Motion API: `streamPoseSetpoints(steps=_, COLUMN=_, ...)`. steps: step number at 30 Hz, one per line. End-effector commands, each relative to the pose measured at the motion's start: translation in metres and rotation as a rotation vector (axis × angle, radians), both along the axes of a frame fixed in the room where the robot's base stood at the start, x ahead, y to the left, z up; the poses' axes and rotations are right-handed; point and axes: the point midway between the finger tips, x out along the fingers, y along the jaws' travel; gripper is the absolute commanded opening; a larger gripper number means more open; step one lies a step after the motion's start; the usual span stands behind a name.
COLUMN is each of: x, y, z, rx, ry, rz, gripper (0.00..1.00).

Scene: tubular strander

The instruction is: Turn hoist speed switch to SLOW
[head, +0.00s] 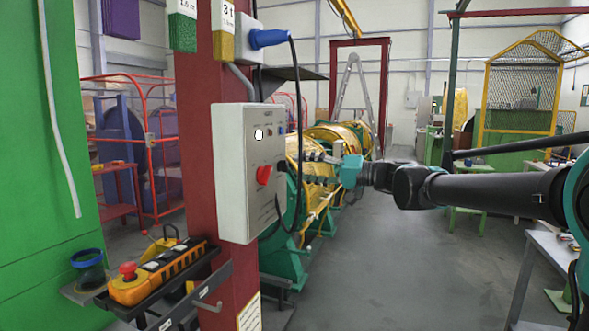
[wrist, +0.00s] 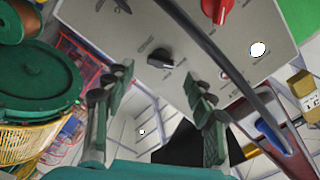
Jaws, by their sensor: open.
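A pale grey control box (head: 236,195) is fixed to the dark red column. Its panel (wrist: 125,35) fills the top of the wrist view. A black rotary switch (wrist: 160,58) sits on the panel, slightly tilted in the picture; its labels are too small to read, so I cannot tell its setting or confirm it is the hoist speed switch. A larger red rotary knob (head: 264,175) also shows in the wrist view (wrist: 217,10). My gripper (head: 308,168) is open and empty, right of the box, apart from it. In the wrist view its fingertips (wrist: 158,80) flank the space below the black switch.
A black cable (head: 300,100) hangs from a blue plug (head: 268,38) past the panel and crosses the wrist view (wrist: 208,48) beside the switch. An orange pendant (head: 155,274) lies on a shelf at lower left. The floor right of the column is clear.

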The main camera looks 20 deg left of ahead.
Motion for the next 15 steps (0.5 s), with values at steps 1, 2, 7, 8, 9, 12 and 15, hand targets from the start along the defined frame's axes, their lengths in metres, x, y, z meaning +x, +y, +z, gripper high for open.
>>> streamPoseSetpoints(steps=1, x=0.001, y=-0.013, z=0.000, rx=0.000, ry=0.000, rz=-0.006, gripper=0.55)
streamPoseSetpoints(steps=2, x=0.000, y=-0.019, z=0.000, rx=0.000, ry=0.000, rz=-0.004, gripper=0.55)
streamPoseSetpoints(steps=7, x=-0.003, y=-0.050, z=0.000, rx=0.000, ry=0.000, rz=-0.004, gripper=0.55)
streamPoseSetpoints(steps=8, x=-0.003, y=-0.055, z=0.000, rx=0.000, ry=0.000, rz=-0.004, gripper=0.55)
streamPoseSetpoints(steps=9, x=-0.004, y=-0.060, z=0.000, rx=0.000, ry=0.000, rz=-0.004, gripper=0.55)
streamPoseSetpoints(steps=12, x=-0.005, y=-0.069, z=0.000, rx=-0.001, ry=0.000, rz=-0.003, gripper=0.55)
streamPoseSetpoints(steps=15, x=-0.006, y=-0.074, z=0.000, rx=-0.001, ry=-0.001, rz=-0.001, gripper=0.55)
